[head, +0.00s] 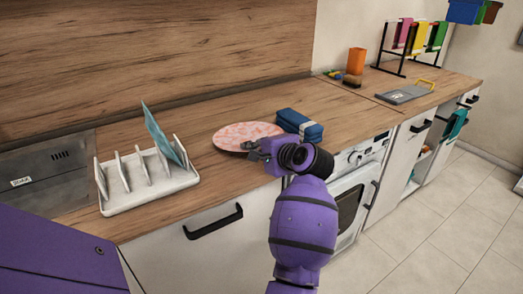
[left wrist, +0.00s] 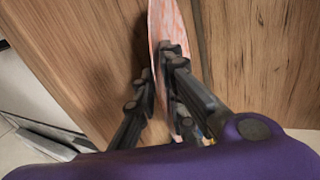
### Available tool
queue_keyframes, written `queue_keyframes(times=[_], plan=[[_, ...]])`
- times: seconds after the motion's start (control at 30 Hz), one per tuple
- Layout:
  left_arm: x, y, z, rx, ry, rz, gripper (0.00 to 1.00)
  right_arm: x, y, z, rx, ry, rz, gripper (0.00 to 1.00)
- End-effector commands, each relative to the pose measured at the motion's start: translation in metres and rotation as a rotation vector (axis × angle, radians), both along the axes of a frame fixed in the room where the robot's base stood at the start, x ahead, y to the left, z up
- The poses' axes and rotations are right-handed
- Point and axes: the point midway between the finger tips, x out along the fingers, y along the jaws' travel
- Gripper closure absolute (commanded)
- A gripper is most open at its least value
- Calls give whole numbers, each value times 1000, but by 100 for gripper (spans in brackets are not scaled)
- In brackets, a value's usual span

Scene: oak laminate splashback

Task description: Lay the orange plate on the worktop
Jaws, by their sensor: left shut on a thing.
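The orange plate (head: 243,134), pale with an orange-pink speckled pattern, is at the front middle of the worktop (head: 215,188) in the head view. It looks roughly level; I cannot tell whether its underside touches the wood. My left gripper (head: 256,148) is shut on the plate's near right rim. In the left wrist view the plate (left wrist: 168,30) shows nearly edge-on between the two dark fingers (left wrist: 160,85) of that gripper. The rim part between the fingers is partly hidden. My right gripper is not in view.
A white rack (head: 140,182) holding a light blue plate (head: 163,135) stands left of the orange plate. A blue case (head: 300,124) lies close on its right. An orange cup (head: 356,61) and a grey board (head: 405,93) are farther right. Bare wood lies between rack and plate.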

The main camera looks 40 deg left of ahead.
Motion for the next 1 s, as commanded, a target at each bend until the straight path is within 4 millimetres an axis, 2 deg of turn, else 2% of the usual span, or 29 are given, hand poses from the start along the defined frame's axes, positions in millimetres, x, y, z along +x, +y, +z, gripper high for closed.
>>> queue_keyframes(times=[0.3, 0.5, 0.67, 1.0], plan=[[11, 27, -14, 1, -1, 1, 100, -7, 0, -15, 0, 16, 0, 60], [15, 36, -18, 0, 1, 2, 100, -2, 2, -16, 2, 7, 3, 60], [16, 39, -18, 1, -1, 1, 100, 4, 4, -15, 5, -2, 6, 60], [16, 39, -18, 1, -1, 1, 100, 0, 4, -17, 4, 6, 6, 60]])
